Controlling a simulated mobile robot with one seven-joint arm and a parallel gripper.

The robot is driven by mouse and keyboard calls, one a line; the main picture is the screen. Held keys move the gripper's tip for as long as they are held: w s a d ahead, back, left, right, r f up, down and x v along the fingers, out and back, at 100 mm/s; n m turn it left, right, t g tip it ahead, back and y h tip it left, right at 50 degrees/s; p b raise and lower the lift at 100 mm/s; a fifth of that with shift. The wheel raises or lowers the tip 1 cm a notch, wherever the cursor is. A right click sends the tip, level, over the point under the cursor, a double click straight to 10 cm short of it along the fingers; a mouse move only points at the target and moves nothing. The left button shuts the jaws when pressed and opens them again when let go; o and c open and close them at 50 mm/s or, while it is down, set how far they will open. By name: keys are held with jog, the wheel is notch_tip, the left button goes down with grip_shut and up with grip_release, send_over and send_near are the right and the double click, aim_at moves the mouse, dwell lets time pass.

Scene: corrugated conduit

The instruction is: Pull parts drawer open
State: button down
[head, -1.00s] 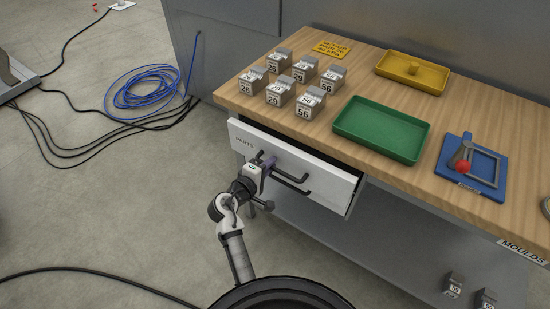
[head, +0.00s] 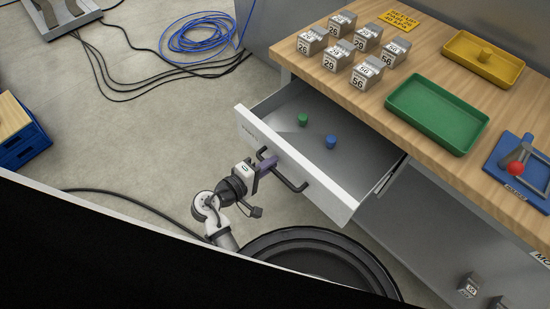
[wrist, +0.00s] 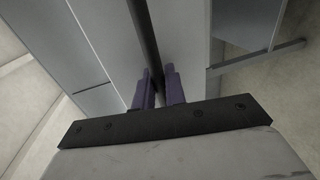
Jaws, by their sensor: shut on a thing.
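The white parts drawer (head: 328,190) stands well out from under the wooden workbench in the head view. Inside it lie a green cylinder (head: 303,119) and a blue cylinder (head: 331,141). A dark bar handle (head: 291,184) runs along its front. My gripper (head: 266,163) is shut on the handle near its left end. In the wrist view, the two purple fingers of my gripper (wrist: 159,90) sit on either side of the dark handle bar (wrist: 145,45), against the pale drawer front.
On the workbench (head: 398,130) stand several numbered metal blocks (head: 340,50), a green tray (head: 437,112), a yellow tray (head: 482,60) and a blue fixture (head: 525,168) with a red ball. Blue cable (head: 198,35) and black cables lie on the floor. A blue crate (head: 22,145) stands at left.

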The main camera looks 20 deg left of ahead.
dwell(0.3)
jog(key=c, duration=1.8)
grip_release()
jog(key=b+v, duration=0.2)
jog(key=v, duration=1.2)
jog(key=shift+w+a, duration=0.1)
